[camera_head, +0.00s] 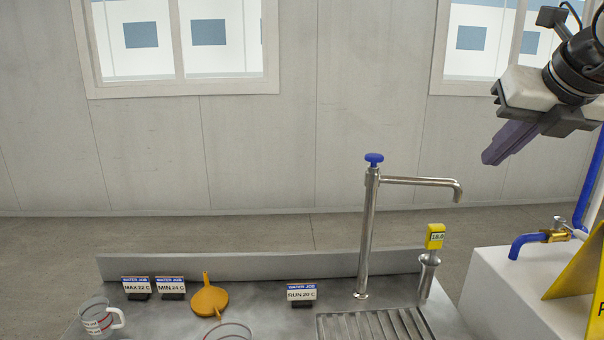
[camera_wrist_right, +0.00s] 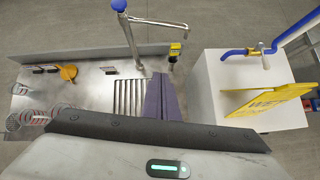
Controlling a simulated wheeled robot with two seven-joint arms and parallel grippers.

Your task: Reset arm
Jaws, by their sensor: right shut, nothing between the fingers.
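My right gripper (camera_head: 492,158) is raised at the upper right of the head view, above and to the right of the metal counter (camera_head: 250,312). Its purple fingers are together with nothing between them. In the right wrist view the closed fingers (camera_wrist_right: 163,80) point out over the counter's slatted drain (camera_wrist_right: 128,97). The gripper touches nothing in view. My left gripper is not in view.
A tall tap (camera_head: 367,230) with a blue knob stands beside a yellow thermometer (camera_head: 435,237) in a metal holder. Signs, an orange funnel (camera_head: 210,300) and clear measuring jugs (camera_head: 96,318) are at left. A white block (camera_head: 510,290), brass valve (camera_head: 556,234) and yellow sign (camera_head: 578,272) are at right.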

